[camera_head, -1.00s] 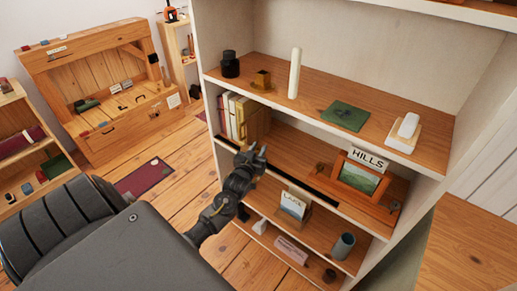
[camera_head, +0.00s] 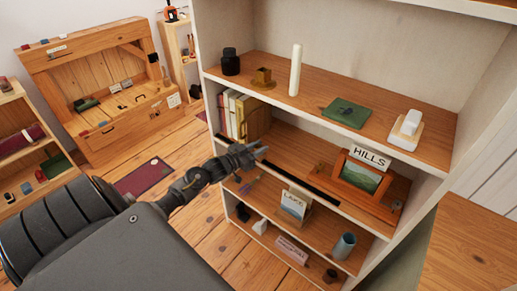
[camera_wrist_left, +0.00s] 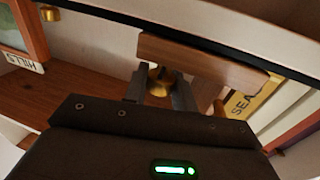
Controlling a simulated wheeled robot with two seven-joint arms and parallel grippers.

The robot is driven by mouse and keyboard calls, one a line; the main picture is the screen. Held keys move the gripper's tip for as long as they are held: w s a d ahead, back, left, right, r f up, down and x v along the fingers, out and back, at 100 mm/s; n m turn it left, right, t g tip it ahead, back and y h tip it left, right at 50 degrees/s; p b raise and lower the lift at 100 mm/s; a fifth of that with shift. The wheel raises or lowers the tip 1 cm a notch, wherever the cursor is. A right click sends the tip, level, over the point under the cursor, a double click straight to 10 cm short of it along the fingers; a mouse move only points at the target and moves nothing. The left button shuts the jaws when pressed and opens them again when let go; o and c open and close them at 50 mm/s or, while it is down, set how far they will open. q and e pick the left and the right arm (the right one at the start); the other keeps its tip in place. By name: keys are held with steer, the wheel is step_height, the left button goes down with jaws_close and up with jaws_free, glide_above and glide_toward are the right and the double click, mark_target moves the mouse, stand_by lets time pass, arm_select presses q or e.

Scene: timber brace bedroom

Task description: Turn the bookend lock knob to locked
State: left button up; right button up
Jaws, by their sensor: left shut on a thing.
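In the left wrist view, a brass knob (camera_wrist_left: 158,77) sits against a pale wooden block (camera_wrist_left: 205,65), which I take for the bookend. My left gripper (camera_wrist_left: 160,92) has a finger on each side of the knob and is shut on it. Whether the knob points to locked cannot be read. In the head view, my left gripper (camera_head: 260,151) is at the front of the middle shelf, right of the books (camera_head: 238,115). It hides the knob there. My right gripper is not in view.
A black strip (camera_head: 305,177) runs along the middle shelf's front. The HILLS sign (camera_head: 371,158) and framed picture (camera_head: 360,177) stand to the right. A LAKE card (camera_head: 294,205) and a grey cup (camera_head: 343,246) stand on the shelf below. The shelf above is close overhead.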

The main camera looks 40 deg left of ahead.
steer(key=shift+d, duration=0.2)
arm_select(q)
steer(key=o, duration=1)
steer(key=shift+c, duration=0.2)
steer(key=b+v, duration=0.1)
steer(key=v, duration=0.9)
steer(key=shift+s, duration=0.35)
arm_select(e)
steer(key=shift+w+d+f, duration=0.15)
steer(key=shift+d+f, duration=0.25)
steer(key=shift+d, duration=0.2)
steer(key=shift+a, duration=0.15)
